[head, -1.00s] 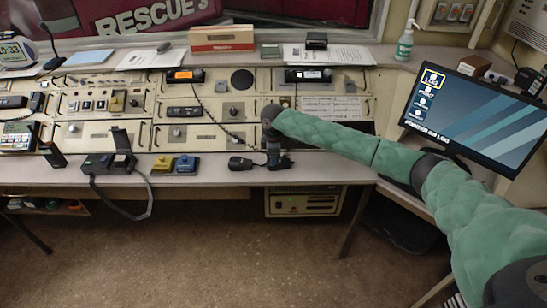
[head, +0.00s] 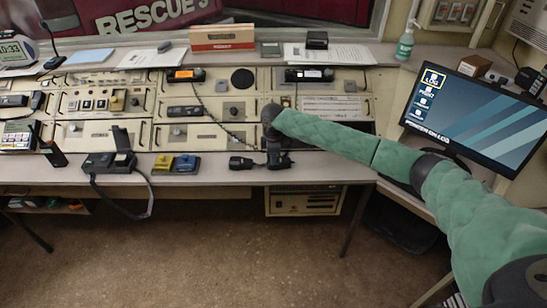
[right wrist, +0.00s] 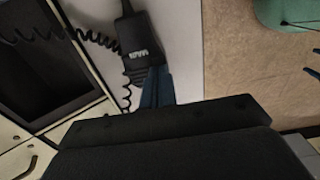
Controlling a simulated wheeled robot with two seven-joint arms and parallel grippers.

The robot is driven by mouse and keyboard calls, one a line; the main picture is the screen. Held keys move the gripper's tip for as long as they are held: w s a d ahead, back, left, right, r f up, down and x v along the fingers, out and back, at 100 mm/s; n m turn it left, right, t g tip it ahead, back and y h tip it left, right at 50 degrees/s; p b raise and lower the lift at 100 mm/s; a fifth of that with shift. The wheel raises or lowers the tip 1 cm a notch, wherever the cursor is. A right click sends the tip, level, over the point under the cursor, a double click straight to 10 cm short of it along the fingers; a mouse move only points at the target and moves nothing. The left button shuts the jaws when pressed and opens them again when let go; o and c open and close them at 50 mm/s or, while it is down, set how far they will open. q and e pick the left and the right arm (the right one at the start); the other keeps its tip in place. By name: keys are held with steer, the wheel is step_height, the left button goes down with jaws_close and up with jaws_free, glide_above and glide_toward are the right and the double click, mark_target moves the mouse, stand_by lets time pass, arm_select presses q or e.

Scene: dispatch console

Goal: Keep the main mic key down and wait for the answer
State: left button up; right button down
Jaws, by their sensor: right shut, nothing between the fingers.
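A black hand mic (head: 241,163) lies on the front ledge of the console, with a coiled cord running up to the panel. It also shows in the right wrist view (right wrist: 140,42), with a small white label. My right gripper (head: 264,163) is low over the ledge at the mic's right end. Its blue fingers (right wrist: 157,88) are shut with nothing between them, and their tips overlap the mic's edge in the right wrist view. I cannot tell whether they press a key. No mic key shows clearly. My left gripper is not in view.
A monitor (head: 475,115) stands at the right. The ledge just left of the mic is clear.

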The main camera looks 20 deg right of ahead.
step_height(320, 180, up, 8)
steer(key=p, duration=0.6)
stand_by(0.4)
